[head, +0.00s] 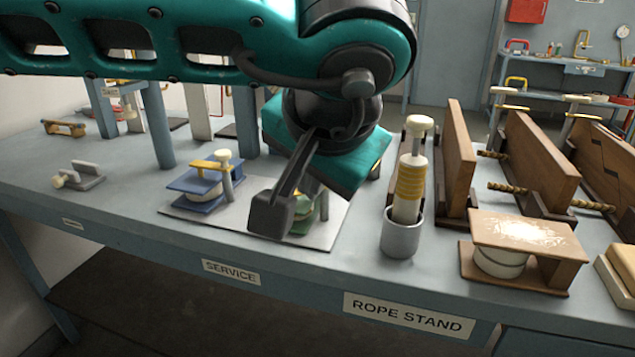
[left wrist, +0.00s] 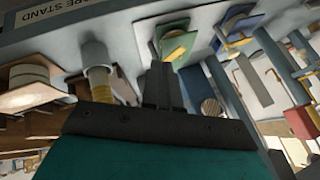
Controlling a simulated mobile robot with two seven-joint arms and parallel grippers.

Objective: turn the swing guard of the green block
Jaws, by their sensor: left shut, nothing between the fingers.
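The green block (head: 306,213) stands on a pale plate on the bench, mostly hidden in the head view behind my left gripper (head: 270,213). In the left wrist view the green block (left wrist: 172,33) shows with its yellow swing guard (left wrist: 179,46) lying slantwise at it. My left gripper (left wrist: 162,72) is shut and empty, its fingertips close to the guard. I cannot tell whether they touch it. My right gripper is in neither view.
A blue block (head: 196,187) with a yellow guard stands left on the same plate (head: 185,212). A yellow-banded cylinder in a grey cup (head: 402,238) stands close on the right, with wooden boards (head: 458,155) and a wooden stand (head: 527,233) beyond.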

